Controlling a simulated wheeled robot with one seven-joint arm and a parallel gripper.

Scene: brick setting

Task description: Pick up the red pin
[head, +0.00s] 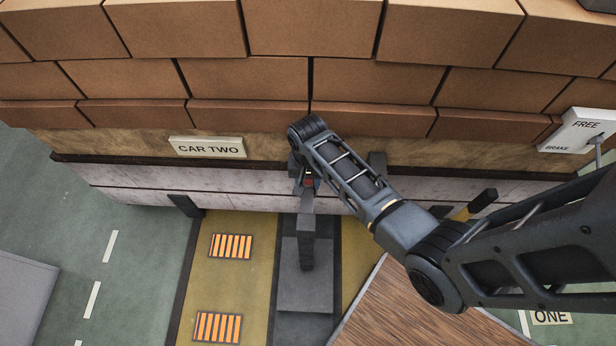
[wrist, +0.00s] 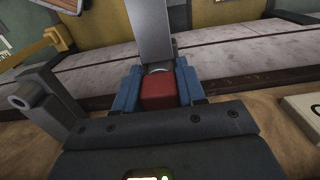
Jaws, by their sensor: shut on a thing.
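The red pin (wrist: 158,95) shows in the wrist view as a red block between the two blue finger pads of my gripper (wrist: 157,88). My gripper is shut on it. A grey upright bar (wrist: 154,35) stands right behind the pin, with a pale ring at its lower end. In the head view, only a small red spot of the pin (head: 308,180) shows at my gripper (head: 307,184), by the edge of the car's pale side. My arm hides part of this spot. I cannot tell whether the pin is seated in something or free.
Stacked brown bricks (head: 275,85) fill the car behind my gripper. A "CAR TWO" sign (head: 207,147) is on the left, and a "FREE / BRAKE" box (head: 580,130) with a lever is on the right. A grey post (head: 307,245) and a wooden surface (head: 415,310) lie in front.

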